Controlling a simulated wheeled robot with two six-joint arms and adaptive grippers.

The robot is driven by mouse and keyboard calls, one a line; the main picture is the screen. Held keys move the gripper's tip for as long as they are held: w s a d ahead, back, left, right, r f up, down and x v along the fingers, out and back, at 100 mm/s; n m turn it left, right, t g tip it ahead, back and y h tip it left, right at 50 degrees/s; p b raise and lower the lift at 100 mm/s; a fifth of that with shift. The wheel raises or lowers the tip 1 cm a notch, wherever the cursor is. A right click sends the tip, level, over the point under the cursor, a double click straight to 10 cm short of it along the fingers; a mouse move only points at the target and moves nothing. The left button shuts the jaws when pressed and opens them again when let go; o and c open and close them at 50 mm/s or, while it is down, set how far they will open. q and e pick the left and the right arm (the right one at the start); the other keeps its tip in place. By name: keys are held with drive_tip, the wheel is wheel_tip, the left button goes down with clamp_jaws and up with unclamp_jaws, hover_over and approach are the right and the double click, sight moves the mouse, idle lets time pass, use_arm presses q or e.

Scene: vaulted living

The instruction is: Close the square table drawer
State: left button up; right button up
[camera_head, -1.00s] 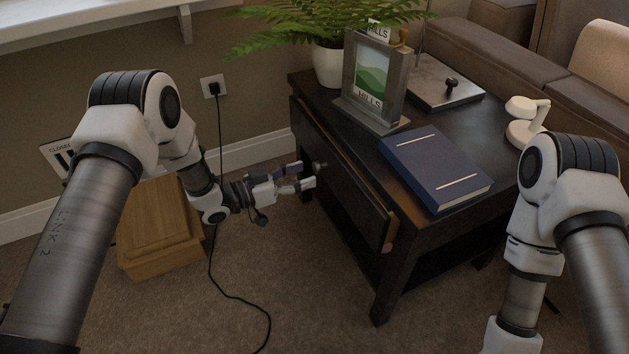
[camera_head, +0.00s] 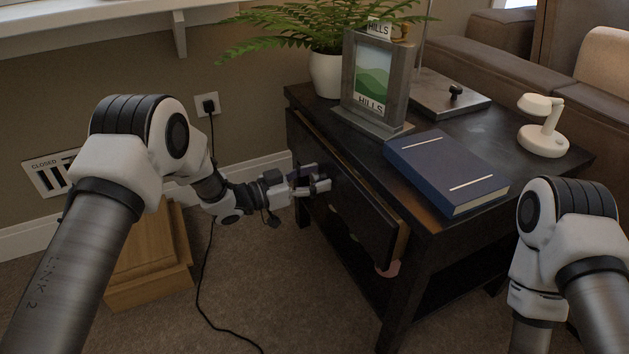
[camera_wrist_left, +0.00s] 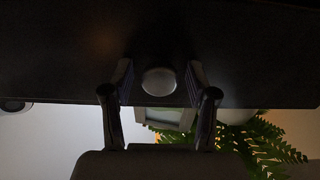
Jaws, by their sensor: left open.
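The dark square table (camera_head: 445,235) stands at right of centre in the head view. Its drawer front (camera_head: 365,210) faces left and stands a little out from the table, with a lighter wooden edge showing at its near end. My left gripper (camera_head: 328,181) is open at the drawer front, and its fingers hide the knob there. In the left wrist view the round knob (camera_wrist_left: 159,81) lies between the two spread fingers of my left gripper (camera_wrist_left: 158,70), with gaps at both sides. The dark drawer front (camera_wrist_left: 60,50) fills the top. My right gripper is out of view.
On the tabletop are a blue book (camera_head: 445,170), a picture frame (camera_head: 372,85), a potted fern (camera_head: 325,75), a metal plate (camera_head: 440,92) and a white lamp (camera_head: 542,125). A wooden box (camera_head: 150,260) and a black cord (camera_head: 207,300) are on the carpet at left.

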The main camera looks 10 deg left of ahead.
sight(325, 175)
use_arm(q)
clamp_jaws()
drive_tip(key=shift+p+x, duration=0.4)
drive_tip(key=shift+x, duration=1.6)
drive_tip(key=shift+r, duration=0.1)
drive_tip(key=shift+c, duration=1)
unclamp_jaws()
drive_tip(key=shift+o, duration=1)
drive_tip(key=shift+w+d, duration=0.1)
drive_tip(key=shift+d, duration=0.05)
